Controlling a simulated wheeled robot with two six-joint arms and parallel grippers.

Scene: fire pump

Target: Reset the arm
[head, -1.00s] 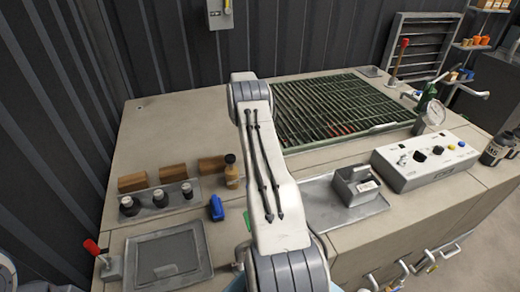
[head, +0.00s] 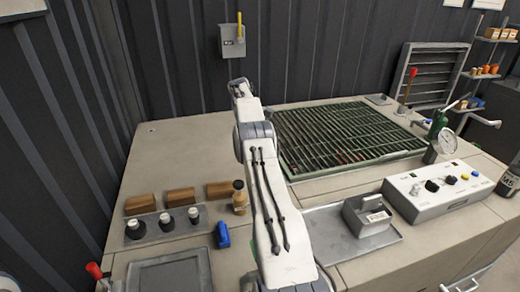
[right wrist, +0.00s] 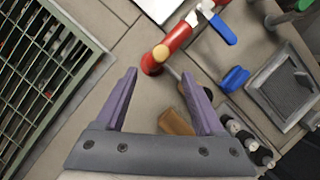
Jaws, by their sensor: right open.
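My right arm reaches up the middle of the head view, over the worktop (head: 165,155). Its gripper cannot be made out there. In the right wrist view my right gripper (right wrist: 159,74) is open, with two purple fingers spread and nothing between them. It hangs above the worktop. Beyond its fingertips is a red pipe-like part (right wrist: 180,38) with a blue lever (right wrist: 222,29); the arm seems to hide it in the head view. My left gripper is not in view.
A green grating (head: 340,135) lies behind and right of the arm. On the left are wooden blocks (head: 180,198), a brown bottle (head: 240,198), a blue object (head: 222,235) and black knobs (head: 166,221). On the right are a grey caddy (head: 367,216) and a control box (head: 438,190). A wall box (head: 232,41) hangs behind.

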